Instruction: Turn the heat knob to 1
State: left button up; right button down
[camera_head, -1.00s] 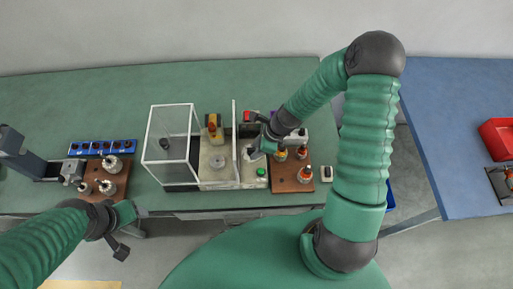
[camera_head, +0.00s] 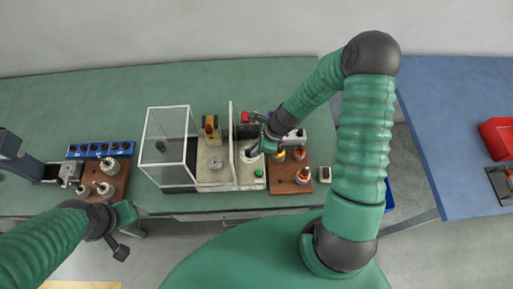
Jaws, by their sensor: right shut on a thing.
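The heat knob is not clearly visible; it is too small to tell, or hidden by my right gripper. My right gripper (camera_head: 260,147) is over the right part of the winding machine (camera_head: 215,180), just right of the clear upright panel. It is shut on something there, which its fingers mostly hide. A green button (camera_head: 259,173) sits just in front of the gripper, and a red part (camera_head: 245,117) is behind it. My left gripper (camera_head: 124,226) hangs in front of the table's front edge, away from the machine; its jaw opening is too small to judge.
A clear box (camera_head: 167,147) stands on the machine's left. A brown board (camera_head: 284,186) with several armatures lies at right. Another brown board (camera_head: 117,183) and a blue socket strip (camera_head: 100,149) lie at left. A blue table (camera_head: 455,120) with a red bin (camera_head: 497,138) is far right.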

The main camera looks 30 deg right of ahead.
jog(key=n, duration=0.1)
jog(key=w+n+g+p, duration=0.1)
jog(key=n, duration=0.1)
jog(key=shift+d+r+y, duration=0.15)
jog(key=shift+r+y, duration=0.05)
jog(key=shift+y, duration=0.1)
jog(key=n, duration=0.2)
jog(key=n+g+p, duration=0.1)
jog(key=n, duration=0.1)
jog(key=shift+w+f+g, duration=0.1)
jog(key=shift+w+g, duration=0.2)
jog(key=shift+w, duration=0.05)
jog(key=n+g, duration=0.1)
jog(key=n, duration=0.1)
jog(key=w+n, duration=0.1)
jog(key=n, duration=0.1)
jog(key=shift+g+b, duration=0.35)
jog(key=shift+g, duration=0.05)
jog(key=n, duration=0.1)
jog(key=n+g+h, duration=0.1)
jog(key=n, duration=0.1)
jog(key=n+b, duration=0.1)
jog(key=n, duration=0.1)
jog(key=shift+w+a, duration=0.2)
jog(key=shift+a, duration=0.15)
jog(key=c, duration=1.5)
grip_release()
jog(key=shift+s+g+h, duration=0.1)
jog(key=shift+g+h, duration=0.2)
jog(key=shift+o, duration=0.2)
